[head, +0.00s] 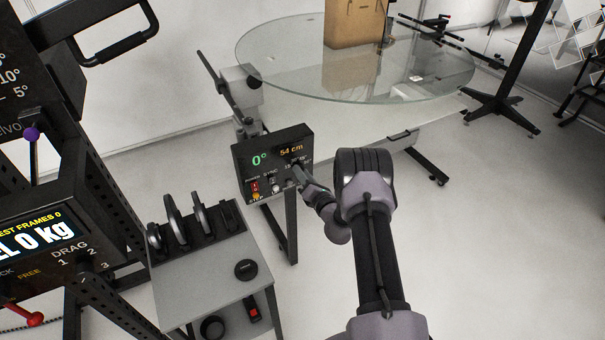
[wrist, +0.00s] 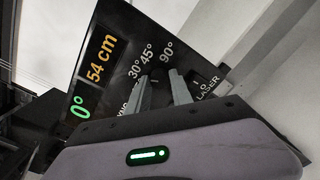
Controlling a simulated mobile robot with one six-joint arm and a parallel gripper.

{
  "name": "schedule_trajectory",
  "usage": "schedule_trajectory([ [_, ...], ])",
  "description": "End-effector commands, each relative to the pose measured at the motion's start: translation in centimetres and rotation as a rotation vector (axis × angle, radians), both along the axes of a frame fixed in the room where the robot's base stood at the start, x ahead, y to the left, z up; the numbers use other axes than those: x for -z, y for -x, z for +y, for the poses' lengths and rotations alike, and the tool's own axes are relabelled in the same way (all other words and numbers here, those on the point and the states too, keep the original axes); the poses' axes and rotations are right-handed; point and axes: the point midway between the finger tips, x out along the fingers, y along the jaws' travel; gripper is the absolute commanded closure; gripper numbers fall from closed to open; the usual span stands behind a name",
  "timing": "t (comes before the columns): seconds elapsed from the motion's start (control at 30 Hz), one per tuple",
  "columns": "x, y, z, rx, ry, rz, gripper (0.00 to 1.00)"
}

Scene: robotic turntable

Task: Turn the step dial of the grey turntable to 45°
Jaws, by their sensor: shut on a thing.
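The black control panel (head: 246,172) of the turntable shows a green 0° and an amber 54 cm in the head view. It fills the upper middle of the wrist view (wrist: 92,82). My gripper (head: 298,170) reaches the panel's right side. In the wrist view its two fingers (wrist: 158,78) are shut on the dark step dial, below the printed 30°, 45° and 90° marks. The fingers cover most of the dial, and I cannot tell which mark it points to. The round glass turntable top (head: 280,75) bears a cardboard box (head: 352,25).
A LASER switch (wrist: 206,84) sits just right of the fingers. A grey cart (head: 205,270) with upright black tools stands left of my arm. A black rack with a kg display (head: 45,235) is at far left.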

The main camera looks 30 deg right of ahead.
Motion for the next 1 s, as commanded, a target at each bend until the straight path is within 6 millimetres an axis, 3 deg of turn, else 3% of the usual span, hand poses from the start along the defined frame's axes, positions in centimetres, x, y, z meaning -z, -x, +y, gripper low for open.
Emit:
schedule_trajectory([
  [0.6, 0.07, 0.06, 0.0, 0.001, -0.573, 0.023, 1.0],
  [1.0, 0.06, 0.06, -0.02, 0.0, -0.851, 0.032, 1.0],
])
